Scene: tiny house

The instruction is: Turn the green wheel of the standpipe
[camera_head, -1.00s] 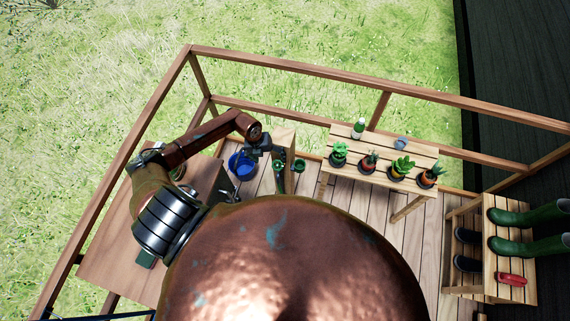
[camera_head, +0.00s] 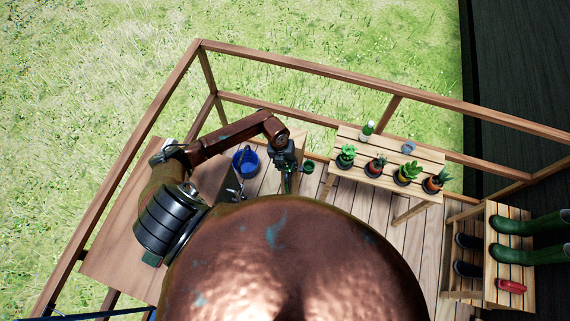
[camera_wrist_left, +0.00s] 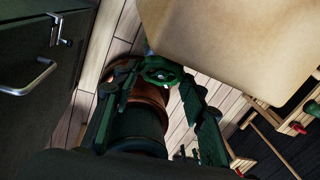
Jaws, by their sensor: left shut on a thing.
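The green wheel (camera_wrist_left: 163,72) of the standpipe shows in the left wrist view, round and spoked, between the two dark fingers of my left gripper (camera_wrist_left: 160,86). The fingers are shut on it. In the head view my left gripper (camera_head: 286,162) is over the standpipe and hides the wheel there. A second round green part (camera_head: 308,167) shows just right of the gripper. The lower part of the standpipe is hidden by my copper body. My right gripper is not in view.
A blue bucket (camera_head: 245,160) stands left of the gripper. A slatted bench (camera_head: 350,142) holds potted plants, a bottle and a small cup. A wooden railing (camera_head: 330,78) encloses the deck.

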